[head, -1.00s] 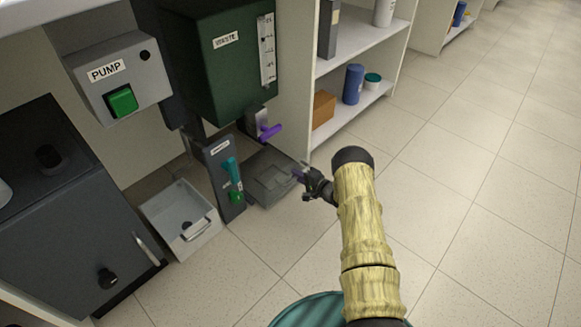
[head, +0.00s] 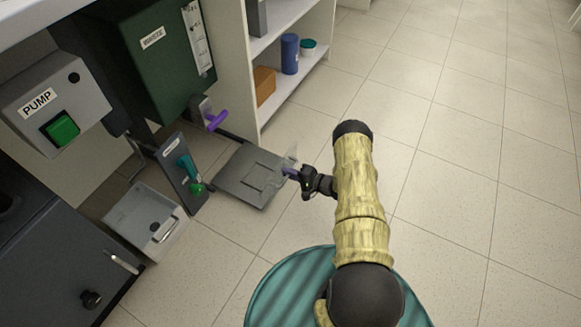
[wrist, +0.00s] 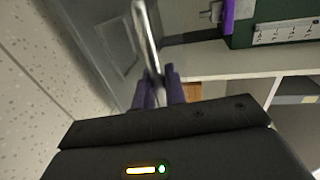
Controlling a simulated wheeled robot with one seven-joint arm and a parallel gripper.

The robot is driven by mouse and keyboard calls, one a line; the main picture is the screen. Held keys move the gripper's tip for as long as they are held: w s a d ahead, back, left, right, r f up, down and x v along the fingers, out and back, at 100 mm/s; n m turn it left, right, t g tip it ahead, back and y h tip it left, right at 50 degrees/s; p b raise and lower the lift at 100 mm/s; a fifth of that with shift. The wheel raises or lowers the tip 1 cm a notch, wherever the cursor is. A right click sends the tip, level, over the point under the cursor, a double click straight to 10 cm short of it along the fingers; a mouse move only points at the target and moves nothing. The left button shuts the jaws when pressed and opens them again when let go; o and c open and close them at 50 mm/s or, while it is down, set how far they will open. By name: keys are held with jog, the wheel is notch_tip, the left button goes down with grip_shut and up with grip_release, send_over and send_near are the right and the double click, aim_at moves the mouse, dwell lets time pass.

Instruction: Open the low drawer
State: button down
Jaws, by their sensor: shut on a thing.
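The low drawer (head: 236,187) is a flat grey piece close to the floor, below and right of the green waste tank, with a square inset. It stands out from under the tank. My gripper (head: 291,173) is at its right side in the head view. In the wrist view, my gripper's dark purple fingers (wrist: 160,88) are shut on a silver bar handle (wrist: 146,36). A grey panel (wrist: 112,42) with a rectangular outline lies left of the bar. In the head view, the handle is too small to make out clearly.
The green waste tank (head: 150,70) with a purple lever (head: 216,120) hangs above. White shelves (head: 275,95) stand behind. The tiled floor (head: 460,150) is clear to the right.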

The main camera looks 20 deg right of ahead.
jog(key=shift+s+d, duration=0.1)
jog(key=shift+d, duration=0.1)
jog(key=c, duration=1.6)
grip_release()
jog(key=shift+o, duration=0.2)
jog(key=p+v, duration=0.6)
jog(key=v, duration=1.1)
jog(key=shift+s, duration=0.3)
jog(key=shift+w+d, duration=0.1)
jog(key=shift+w, duration=0.05)
